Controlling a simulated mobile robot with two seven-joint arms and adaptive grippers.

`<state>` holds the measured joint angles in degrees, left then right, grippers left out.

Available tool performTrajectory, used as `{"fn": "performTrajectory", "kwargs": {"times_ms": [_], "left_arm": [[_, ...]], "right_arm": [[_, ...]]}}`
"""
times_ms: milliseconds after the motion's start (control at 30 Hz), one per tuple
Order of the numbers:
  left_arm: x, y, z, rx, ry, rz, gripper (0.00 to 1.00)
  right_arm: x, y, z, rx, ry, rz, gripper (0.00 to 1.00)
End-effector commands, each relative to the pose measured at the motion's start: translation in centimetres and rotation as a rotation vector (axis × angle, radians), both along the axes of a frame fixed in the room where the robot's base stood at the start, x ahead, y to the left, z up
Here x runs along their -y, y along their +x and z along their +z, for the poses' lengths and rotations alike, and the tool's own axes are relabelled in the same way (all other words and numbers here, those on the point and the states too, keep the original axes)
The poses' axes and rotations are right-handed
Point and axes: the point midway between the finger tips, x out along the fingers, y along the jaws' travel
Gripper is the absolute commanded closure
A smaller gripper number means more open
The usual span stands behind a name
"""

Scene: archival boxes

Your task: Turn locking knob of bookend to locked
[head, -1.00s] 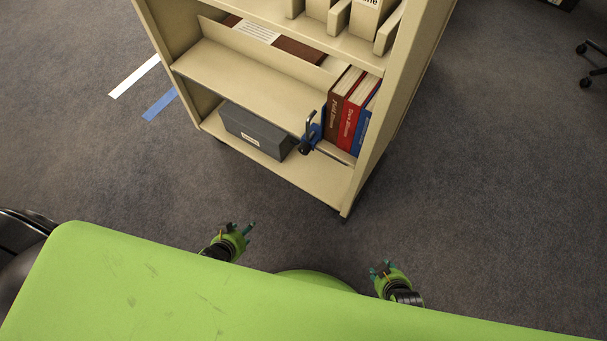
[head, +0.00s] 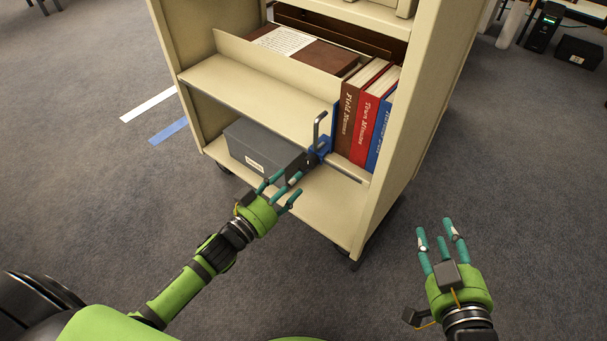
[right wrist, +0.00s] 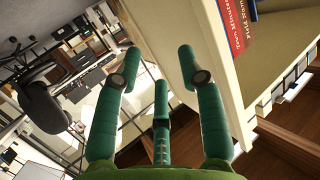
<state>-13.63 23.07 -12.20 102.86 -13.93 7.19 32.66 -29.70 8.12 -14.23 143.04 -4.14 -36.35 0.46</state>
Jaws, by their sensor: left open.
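The bookend (head: 320,147) is a blue clamp with a grey upright bar, on the rail at the shelf's front edge, left of the books. Its dark knob (head: 303,161) faces outward and is partly hard to make out against the grey box. My left gripper (head: 281,186) is open just below and left of the knob, with its fingertips close to it; I cannot tell whether they touch. My right gripper (head: 436,236) is open and empty, low and right of the cart. Its spread fingers also show in the right wrist view (right wrist: 157,70).
A brown book (head: 357,110), a red book (head: 371,125) and a blue book (head: 380,140) stand right of the bookend. A grey box (head: 255,148) sits on the lower shelf. The beige cart's side panel (head: 412,140) stands between the books and my right gripper.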

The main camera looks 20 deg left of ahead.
Motion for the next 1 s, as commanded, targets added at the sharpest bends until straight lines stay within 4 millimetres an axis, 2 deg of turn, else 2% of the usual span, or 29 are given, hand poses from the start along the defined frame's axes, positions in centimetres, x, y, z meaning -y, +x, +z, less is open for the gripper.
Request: {"fn": "performTrajectory", "kwargs": {"times_ms": [200,400,600,867,967,1000], "left_arm": [[1.0,2.7,-0.1,0.003,0.0,0.001,0.44],[1.6,4.4,-0.1,0.001,0.0,0.001,0.44],[1.9,5.1,-0.1,-0.001,0.001,0.001,0.44],[1.9,5.2,-0.1,-0.002,0.001,0.001,0.44],[1.9,5.2,-0.1,-0.002,0.001,0.001,0.8],[1.9,5.2,-0.1,-0.002,0.001,0.001,0.96]], "right_arm": [[-1.4,0.5,3.9,0.212,0.05,0.034,0.6],[-2.2,0.2,7.0,0.364,0.09,0.06,0.6],[-2.5,-0.1,8.4,0.43,0.108,0.071,0.6],[-2.6,-0.1,8.5,0.438,0.11,0.072,0.6],[-2.6,-0.1,8.5,0.437,0.11,0.072,0.6],[-2.6,-0.1,8.5,0.437,0.11,0.072,0.6]]}}
